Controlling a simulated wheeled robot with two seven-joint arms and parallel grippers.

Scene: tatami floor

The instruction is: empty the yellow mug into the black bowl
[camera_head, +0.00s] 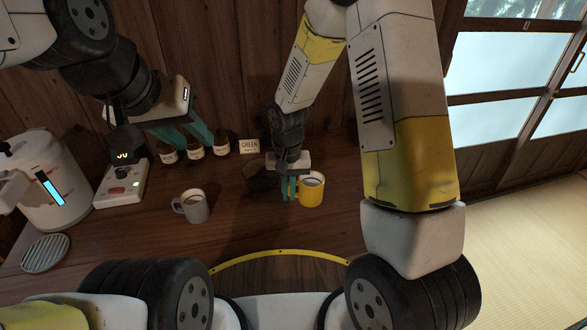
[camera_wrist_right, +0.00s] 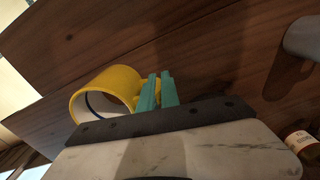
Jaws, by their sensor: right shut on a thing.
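The yellow mug (camera_head: 312,192) is near the middle of the wooden counter and looks upright in the head view. My right gripper (camera_head: 289,188) is at its left side, shut on its handle. In the right wrist view the teal fingers (camera_wrist_right: 157,90) close around the handle of the yellow mug (camera_wrist_right: 103,92), with its pale inside and a dark ring showing. A dark round shape, probably the black bowl (camera_head: 254,173), is behind and left of my right gripper, partly hidden and hard to make out. My left gripper (camera_head: 188,136) is raised at the back left, fingers apart and empty.
A grey mug (camera_head: 192,206) stands left of the yellow mug. Several small jars (camera_head: 195,151) and a GREEN sign (camera_head: 249,146) stand along the back wall. A white kettle (camera_head: 47,185), a white device (camera_head: 122,185) and a round grille (camera_head: 45,252) are at left.

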